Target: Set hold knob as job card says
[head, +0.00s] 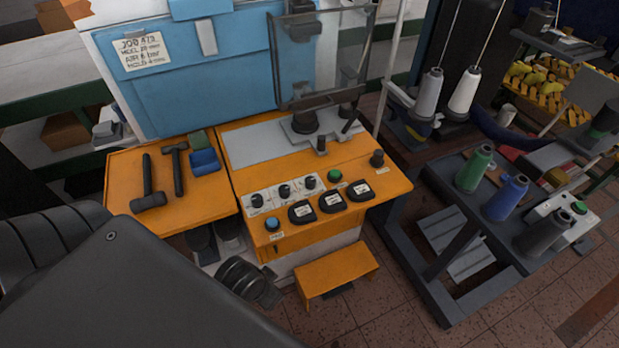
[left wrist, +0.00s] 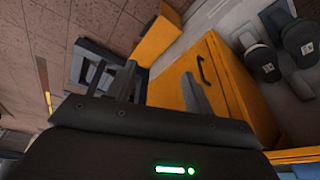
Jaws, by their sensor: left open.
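The job card (head: 140,52) is taped to the blue panel. Its top line looks like "JOB 473"; the lower lines, one seemingly about hold, are too small to read surely. Three black knobs, left (head: 257,200), middle (head: 284,191) and right (head: 310,182), sit in a row on a pale plate on the orange console. Their labels and settings are not legible. My left gripper (left wrist: 158,90) is open and empty in the left wrist view, over floor and orange furniture, away from the knobs. My right gripper is not in view.
Three dark gauges (head: 332,202), a green button (head: 335,175), a blue button (head: 272,223) and another black knob (head: 377,158) share the console. Hammers (head: 149,186) lie on the left orange table. An orange step (head: 337,272) stands in front; thread cones (head: 474,168) stand right.

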